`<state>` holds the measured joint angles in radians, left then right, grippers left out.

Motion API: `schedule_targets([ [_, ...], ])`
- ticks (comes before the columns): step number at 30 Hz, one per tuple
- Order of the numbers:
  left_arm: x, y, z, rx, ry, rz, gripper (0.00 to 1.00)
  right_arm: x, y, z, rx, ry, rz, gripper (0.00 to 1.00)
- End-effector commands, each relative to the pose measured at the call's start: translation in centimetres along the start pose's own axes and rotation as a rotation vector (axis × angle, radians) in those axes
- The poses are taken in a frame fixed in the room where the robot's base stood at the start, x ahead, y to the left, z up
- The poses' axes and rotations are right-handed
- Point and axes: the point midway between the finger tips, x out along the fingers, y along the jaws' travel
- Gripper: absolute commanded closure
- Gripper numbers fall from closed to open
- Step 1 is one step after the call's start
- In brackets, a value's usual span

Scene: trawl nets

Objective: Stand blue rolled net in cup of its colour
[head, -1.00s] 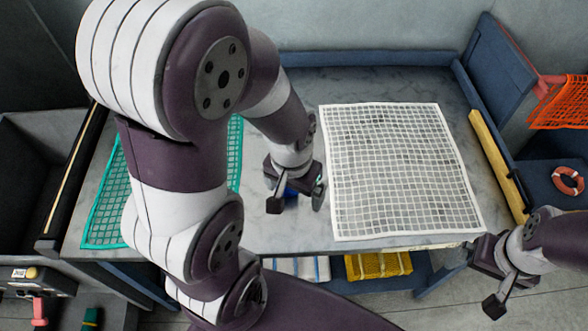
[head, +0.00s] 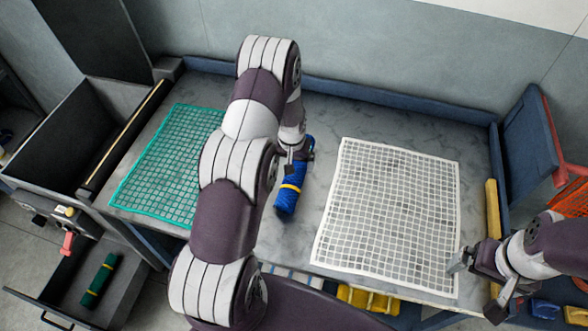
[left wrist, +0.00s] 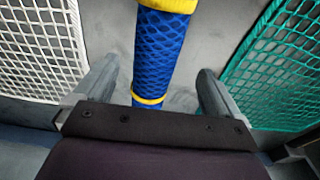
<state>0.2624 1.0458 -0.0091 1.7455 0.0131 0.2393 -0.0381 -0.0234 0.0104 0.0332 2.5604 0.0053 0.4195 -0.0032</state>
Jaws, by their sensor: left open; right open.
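The blue rolled net (head: 288,200), with yellow bands, lies on the grey table between two flat nets. My left gripper (head: 294,158) is at the roll's far part, and my arm hides some of that area. In the left wrist view the blue roll (left wrist: 160,52) runs between the open fingers of my left gripper (left wrist: 155,85), with gaps on both sides. My right gripper (head: 477,287) is open and empty at the table's front right corner. A small blue item (head: 545,309) shows low at the right; I cannot tell whether it is a cup.
A green flat net (head: 165,165) lies left and a white flat net (head: 390,215) right. A green roll (head: 98,280) lies in an open drawer at lower left. A yellow bar (head: 492,208) lies along the right edge. A yellow item (head: 365,300) is below the table's front.

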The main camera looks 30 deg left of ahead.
Motion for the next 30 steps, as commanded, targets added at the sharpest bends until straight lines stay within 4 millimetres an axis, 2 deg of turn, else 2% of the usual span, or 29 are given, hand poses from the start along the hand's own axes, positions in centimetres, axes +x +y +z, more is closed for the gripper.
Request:
schedule_targets([
  [8, 3.4, 0.1, 0.0, 0.001, -0.002, 0.000, 0.02, -2.4, 0.0, -0.3, 0.000, 0.000, 0.000, 0.00],
  [12, 5.6, 0.1, -0.1, 0.001, 0.000, 0.000, 0.02, -2.5, 0.0, -0.3, 0.000, 0.000, 0.000, 0.00],
  [19, 6.0, 0.1, -0.1, 0.001, 0.001, 0.000, 0.02, -2.4, 0.0, -0.3, 0.000, 0.000, 0.000, 0.00],
  [20, 6.0, 0.1, -0.1, 0.001, 0.001, 0.000, 0.09, -2.4, 0.0, -0.3, 0.000, 0.000, 0.000, 0.00],
  [27, 5.9, 0.1, -0.1, 0.001, 0.003, 0.000, 0.87, -2.5, 0.0, -0.3, 0.000, 0.000, 0.000, 0.00],
  [30, 5.9, 0.1, -0.1, 0.001, 0.003, 0.000, 0.88, -2.5, 0.0, -0.3, 0.000, 0.000, 0.000, 0.00],
])
